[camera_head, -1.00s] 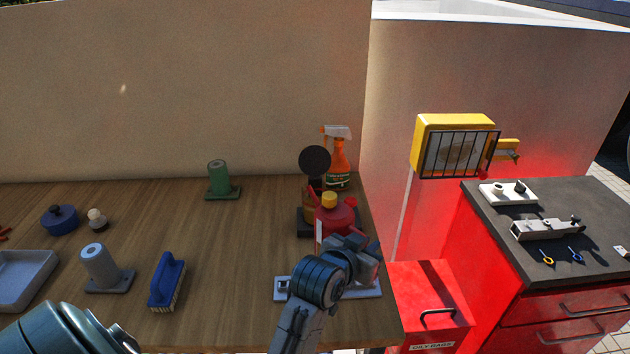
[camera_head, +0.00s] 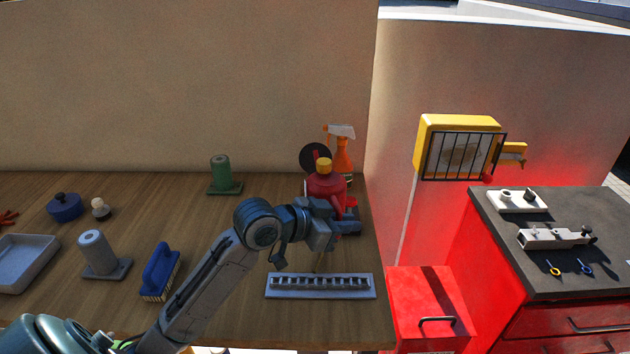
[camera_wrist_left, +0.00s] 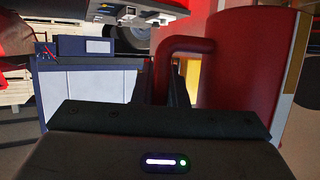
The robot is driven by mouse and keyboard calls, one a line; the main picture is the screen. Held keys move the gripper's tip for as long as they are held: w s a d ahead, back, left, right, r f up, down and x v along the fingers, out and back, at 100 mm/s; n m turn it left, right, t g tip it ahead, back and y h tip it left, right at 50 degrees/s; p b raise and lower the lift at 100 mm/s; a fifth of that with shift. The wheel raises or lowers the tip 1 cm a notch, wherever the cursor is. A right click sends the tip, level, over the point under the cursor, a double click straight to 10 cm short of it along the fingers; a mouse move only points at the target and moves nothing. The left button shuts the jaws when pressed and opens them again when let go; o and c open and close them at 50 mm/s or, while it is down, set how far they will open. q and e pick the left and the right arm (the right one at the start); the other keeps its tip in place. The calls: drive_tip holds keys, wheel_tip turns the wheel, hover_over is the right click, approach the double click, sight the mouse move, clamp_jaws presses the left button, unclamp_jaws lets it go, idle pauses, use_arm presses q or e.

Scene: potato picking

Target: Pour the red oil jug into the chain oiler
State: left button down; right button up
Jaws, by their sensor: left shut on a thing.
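The red oil jug (camera_head: 322,184) with its yellow cap stands out at the back right of the wooden bench in the head view, roughly upright. My left gripper (camera_head: 345,214) is shut on its handle. In the left wrist view the handle (camera_wrist_left: 164,62) runs between the fingers, beside the jug's red body (camera_wrist_left: 240,60). The jug appears held above the bench. A dark round disc (camera_head: 314,156), seemingly the raised lid of the chain oiler, shows behind the jug. The rest of that thing is hidden. My right gripper is not in view.
An orange spray bottle (camera_head: 342,160) stands close behind the jug. A grey slotted rack (camera_head: 320,293) lies at the bench's front right. A green stand (camera_head: 222,176), blue brush (camera_head: 160,270) and grey roll stand (camera_head: 98,255) lie left. The middle of the bench is clear.

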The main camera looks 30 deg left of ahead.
use_arm(q)
drive_tip(key=s+a+r+m+g+h+p, duration=0.25)
drive_tip(key=a+r+g+h+p, duration=0.2)
drive_tip(key=r, duration=0.45)
wheel_tip(320, 180, down, 9)
drive_tip(key=n+b, duration=0.2)
drive_tip(key=b, duration=0.1)
drive_tip(key=shift+w, duration=0.45)
drive_tip(key=shift+a+r+n+g, duration=0.1)
drive_tip(key=shift+n+g, duration=0.15)
idle(0.4)
drive_tip(key=shift+w+a+r+n+g+h+p, duration=0.1)
drive_tip(key=shift+w+r+n+g+h+p, duration=0.25)
drive_tip(key=shift+r+p, duration=0.85)
drive_tip(key=shift+a+r+n+g+p, duration=0.2)
drive_tip(key=shift+r+n+p, duration=0.45)
drive_tip(key=shift+p, duration=0.9)
drive_tip(key=shift+w+a+r+n+g+h+p, duration=0.1)
drive_tip(key=shift+w+r+n+g+h+p, duration=0.2)
drive_tip(key=shift+r+p, duration=0.95)
drive_tip(key=shift+s+f, duration=0.1)
drive_tip(key=shift+f, duration=0.05)
